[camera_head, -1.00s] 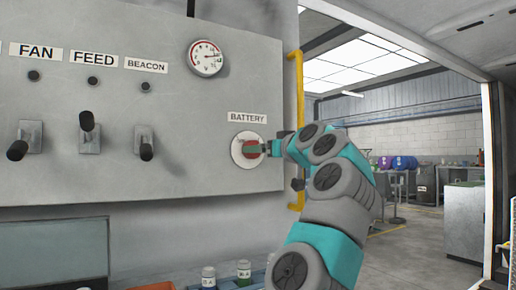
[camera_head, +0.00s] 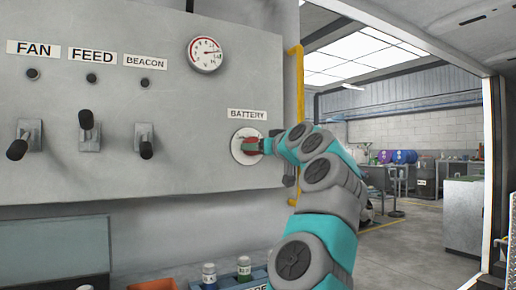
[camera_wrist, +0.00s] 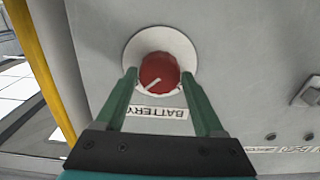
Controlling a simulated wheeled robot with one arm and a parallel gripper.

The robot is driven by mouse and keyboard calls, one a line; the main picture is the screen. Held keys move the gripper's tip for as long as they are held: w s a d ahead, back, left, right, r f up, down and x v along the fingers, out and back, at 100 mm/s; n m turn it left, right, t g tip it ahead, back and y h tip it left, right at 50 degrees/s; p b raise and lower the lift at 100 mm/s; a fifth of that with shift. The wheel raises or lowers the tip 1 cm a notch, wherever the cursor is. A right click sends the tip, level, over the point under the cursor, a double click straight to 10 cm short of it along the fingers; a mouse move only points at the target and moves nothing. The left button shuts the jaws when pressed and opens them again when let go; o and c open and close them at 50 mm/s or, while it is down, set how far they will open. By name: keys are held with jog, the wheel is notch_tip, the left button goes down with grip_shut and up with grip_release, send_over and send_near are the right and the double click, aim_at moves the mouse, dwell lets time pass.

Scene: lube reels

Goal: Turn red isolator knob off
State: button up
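The red isolator knob (camera_wrist: 160,72) sits on a round white plate (camera_wrist: 134,46) under the BATTERY label (camera_head: 247,114). In the wrist view this label (camera_wrist: 158,113) looks upside down below the knob, and a pale line on the knob's face points to the lower left. My gripper (camera_wrist: 159,76) has one green finger on each side of the knob, with narrow gaps at the tips, so it looks open around it. In the head view my gripper (camera_head: 257,146) is at the panel and partly hides the knob (camera_head: 249,145).
Three toggle levers, FAN (camera_head: 18,148), FEED (camera_head: 87,121) and BEACON (camera_head: 146,149), stick out of the grey panel to the left. A yellow rail (camera_head: 297,90) runs beside the panel's right edge. Small bottles (camera_head: 244,268) stand below.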

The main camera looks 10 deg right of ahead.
jog(key=c, duration=0.9)
